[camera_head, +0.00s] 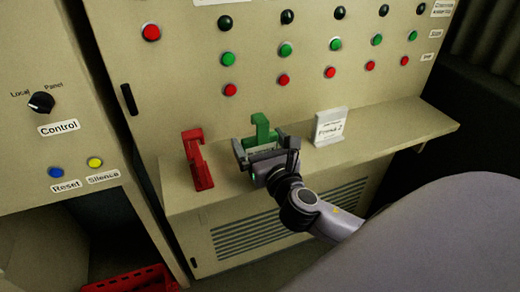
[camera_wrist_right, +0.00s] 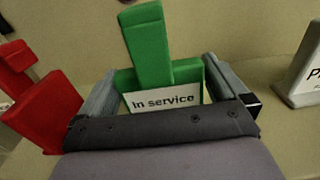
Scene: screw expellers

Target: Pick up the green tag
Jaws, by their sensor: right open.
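The green tag (camera_head: 262,130) stands upright on the beige shelf of the control panel. In the right wrist view the green tag (camera_wrist_right: 148,45) shows a white label reading "In service". My right gripper (camera_head: 257,150) is open in front of the green tag. In the right wrist view the fingers of my right gripper (camera_wrist_right: 162,90) are to the left and right of the tag's lower part. The tag's lowest part is hidden behind the gripper body, and I cannot tell whether the fingers touch it. My left gripper is not in view.
A red tag (camera_head: 197,160) stands left of the green one, close to the left finger in the wrist view. A white sign (camera_head: 330,127) stands to the right. The shelf (camera_head: 400,125) is free farther right. Buttons line the panel (camera_head: 180,85) behind.

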